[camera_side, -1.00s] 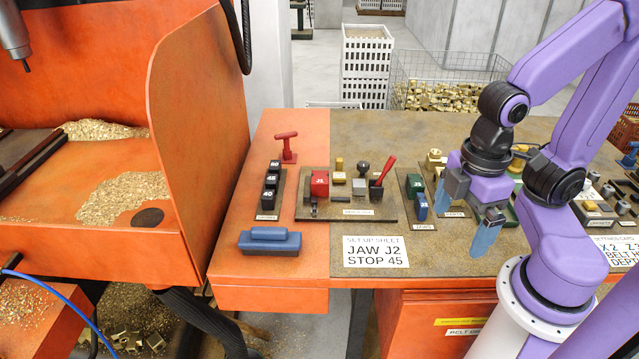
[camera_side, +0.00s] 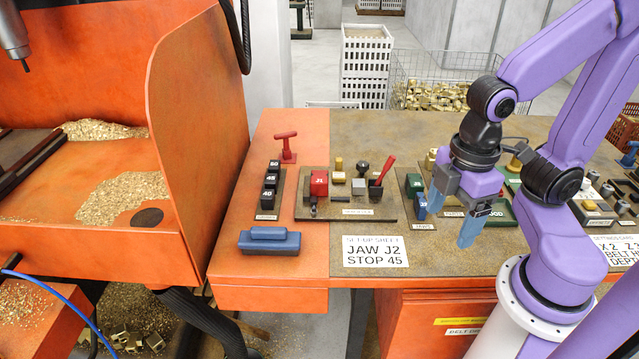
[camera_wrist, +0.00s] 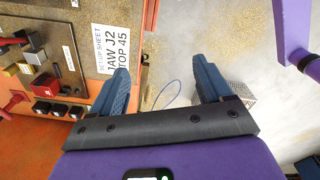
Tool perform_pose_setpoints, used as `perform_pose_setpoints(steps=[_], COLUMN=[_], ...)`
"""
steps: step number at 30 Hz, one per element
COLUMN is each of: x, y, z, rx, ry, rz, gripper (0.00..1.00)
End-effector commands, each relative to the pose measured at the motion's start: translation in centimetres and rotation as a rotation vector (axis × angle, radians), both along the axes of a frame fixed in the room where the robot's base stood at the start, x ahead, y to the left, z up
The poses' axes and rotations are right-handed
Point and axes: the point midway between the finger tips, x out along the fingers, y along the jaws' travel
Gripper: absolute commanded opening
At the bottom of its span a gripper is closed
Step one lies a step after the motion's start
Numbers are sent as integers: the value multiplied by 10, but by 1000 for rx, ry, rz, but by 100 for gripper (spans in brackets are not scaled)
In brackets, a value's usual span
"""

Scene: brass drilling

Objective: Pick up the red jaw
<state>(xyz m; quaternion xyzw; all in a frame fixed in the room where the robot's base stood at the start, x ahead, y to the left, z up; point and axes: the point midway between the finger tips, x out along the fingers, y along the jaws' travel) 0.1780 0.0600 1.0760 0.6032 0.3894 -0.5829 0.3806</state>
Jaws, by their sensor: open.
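The red jaw (camera_side: 319,183), marked J1, sits at the left end of a dark fixture plate (camera_side: 375,212) on the bench. My gripper (camera_side: 469,222) is open and empty, with blue fingers pointing down, well to the right of the red jaw and above the bench. In the wrist view my gripper (camera_wrist: 165,90) has its fingers spread with nothing between them.
A jaws rack (camera_side: 430,224) with green and blue blocks stands just left of my gripper. A red-handled tool (camera_side: 382,172) rises from the plate. Numbered black stops (camera_side: 270,180), a blue block (camera_side: 269,241) and the set-up sheet (camera_side: 375,251) lie nearby. An orange machine wall (camera_side: 200,130) stands left.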

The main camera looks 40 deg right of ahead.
Motion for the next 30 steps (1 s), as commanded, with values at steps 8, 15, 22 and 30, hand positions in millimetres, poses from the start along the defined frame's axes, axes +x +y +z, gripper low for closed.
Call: perform_pose_setpoints(steps=[8,15,22,30], x=[89,178,263,337], y=[29,31,9,-38], z=[18,27,29,25], rx=[-22,-58,-102,-147], ry=[-33,-52,-53,-35], rz=[286,568,839,1107], gripper=[79,79,79,79])
